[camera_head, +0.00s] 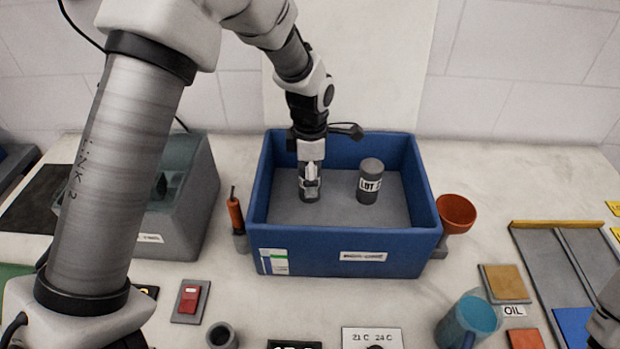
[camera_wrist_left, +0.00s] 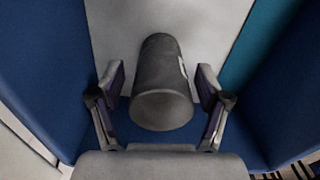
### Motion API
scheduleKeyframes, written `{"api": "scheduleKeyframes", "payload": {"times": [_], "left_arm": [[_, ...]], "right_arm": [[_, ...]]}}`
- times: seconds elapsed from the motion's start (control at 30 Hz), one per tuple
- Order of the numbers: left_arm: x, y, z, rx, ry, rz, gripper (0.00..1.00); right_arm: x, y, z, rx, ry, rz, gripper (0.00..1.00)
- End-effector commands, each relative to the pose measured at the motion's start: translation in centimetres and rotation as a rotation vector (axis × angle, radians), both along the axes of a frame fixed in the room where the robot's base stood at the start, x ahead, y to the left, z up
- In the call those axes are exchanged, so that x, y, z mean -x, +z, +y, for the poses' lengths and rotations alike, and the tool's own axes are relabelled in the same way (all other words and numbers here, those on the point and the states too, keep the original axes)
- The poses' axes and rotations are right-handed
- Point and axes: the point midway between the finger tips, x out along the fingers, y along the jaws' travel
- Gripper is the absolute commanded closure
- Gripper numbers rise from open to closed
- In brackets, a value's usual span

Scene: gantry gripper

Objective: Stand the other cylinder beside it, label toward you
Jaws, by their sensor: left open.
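A dark grey cylinder (camera_head: 371,187) stands upright in the right half of the blue bin (camera_head: 400,262), its white "LOT" label facing the head camera. My left gripper (camera_head: 310,182) reaches down into the bin's left half, over the other grey cylinder (camera_head: 309,196), which it mostly hides in the head view. In the left wrist view this cylinder (camera_wrist_left: 160,105) lies between the open fingers of my left gripper (camera_wrist_left: 161,88), with a visible gap on each side. A sliver of its white label shows on its right side.
The bin's walls stand close around my left gripper; its floor is clear between the cylinders. A grey bin (camera_head: 190,205) and an orange-handled tool (camera_head: 236,215) stand to the left.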

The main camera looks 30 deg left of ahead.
Motion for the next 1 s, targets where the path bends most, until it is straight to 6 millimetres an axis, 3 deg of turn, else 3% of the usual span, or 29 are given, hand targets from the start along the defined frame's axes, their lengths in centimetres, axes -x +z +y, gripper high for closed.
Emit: {"api": "scheduleKeyframes", "payload": {"times": [0.3, 0.4, 0.57, 1.0], "left_arm": [[-0.1, 8.0, 0.0, 0.000, -0.001, -0.006, 0.24], [-0.1, 9.8, 0.0, 0.000, 0.000, -0.004, 0.24], [0.0, 11.0, 0.0, 0.000, 0.000, -0.001, 0.24], [0.0, 11.0, 0.0, 0.000, 0.000, 0.000, 0.24]], "right_arm": [[0.0, -0.1, 0.0, 0.000, 0.000, 0.000, 0.60], [0.0, -0.1, 0.0, 0.000, 0.000, 0.000, 0.60], [0.0, -0.1, 0.0, 0.000, 0.000, 0.000, 0.60], [0.0, -0.1, 0.0, 0.000, 0.000, 0.000, 0.60]]}}
